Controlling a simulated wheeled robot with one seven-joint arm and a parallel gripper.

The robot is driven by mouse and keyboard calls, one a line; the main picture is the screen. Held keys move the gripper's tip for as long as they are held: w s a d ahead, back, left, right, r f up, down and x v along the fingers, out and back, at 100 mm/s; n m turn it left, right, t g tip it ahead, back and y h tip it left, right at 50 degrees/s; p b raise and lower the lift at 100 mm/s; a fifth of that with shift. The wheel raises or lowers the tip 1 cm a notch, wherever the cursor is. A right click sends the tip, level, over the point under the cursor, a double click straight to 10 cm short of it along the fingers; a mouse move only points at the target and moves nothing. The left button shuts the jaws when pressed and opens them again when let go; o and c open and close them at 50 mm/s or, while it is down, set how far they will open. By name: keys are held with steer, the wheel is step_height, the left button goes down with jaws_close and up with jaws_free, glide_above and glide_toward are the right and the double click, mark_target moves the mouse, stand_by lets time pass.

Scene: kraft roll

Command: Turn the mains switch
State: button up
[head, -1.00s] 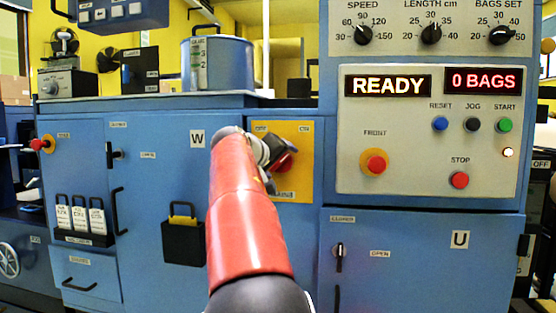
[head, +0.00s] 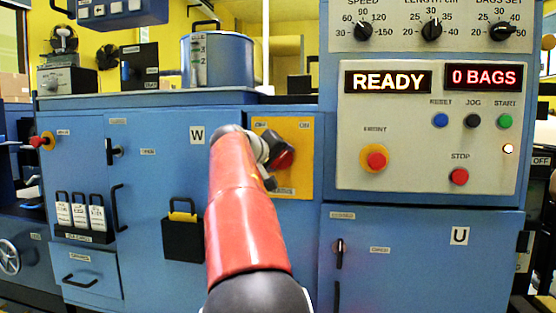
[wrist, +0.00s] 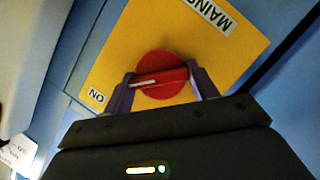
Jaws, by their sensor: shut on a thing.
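The mains switch is a red round knob with a raised grip bar, on a yellow plate (head: 300,184) in the middle of the blue machine front. In the head view the knob (head: 284,157) is partly hidden by my gripper (head: 276,162). In the wrist view the knob (wrist: 160,68) sits between the two fingers of my gripper (wrist: 162,82), which is shut on its grip bar. A white line on the bar points roughly toward the ON label (wrist: 96,95). Part of the MAINS label shows at the plate's upper right in that view.
To the right, a control panel (head: 410,130) shows READY and 0 BAGS, with several buttons below. A red emergency knob (head: 376,160) is on its left. A black pocket (head: 183,240) hangs on the W door. A U door (head: 459,236) is at lower right.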

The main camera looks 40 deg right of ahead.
steer(key=n+h+b, duration=0.1)
steer(key=n, duration=0.1)
steer(key=n+b, duration=0.1)
steer(key=shift+w+f+n+h, duration=0.1)
steer(key=shift+f+n+h, duration=0.25)
steer(key=shift+n+h, duration=0.05)
steer(key=n+h+b, duration=0.1)
steer(key=n+b, duration=0.2)
steer(key=n, duration=0.1)
steer(key=shift+f+h, duration=0.15)
steer(key=shift+h, duration=0.25)
steer(key=n+t+h+b, duration=0.1)
steer(key=n+b, duration=0.2)
steer(key=n, duration=0.1)
steer(key=shift+f+n, duration=0.1)
steer(key=shift+n, duration=0.2)
steer(key=shift+n+t+h+b, duration=0.4)
steer(key=shift+n+t+b, duration=0.7)
steer(key=shift+n, duration=0.9)
steer(key=o, duration=1)
steer(key=b+v, duration=0.3)
steer(key=v, duration=0.4)
steer(key=shift+a, duration=0.4)
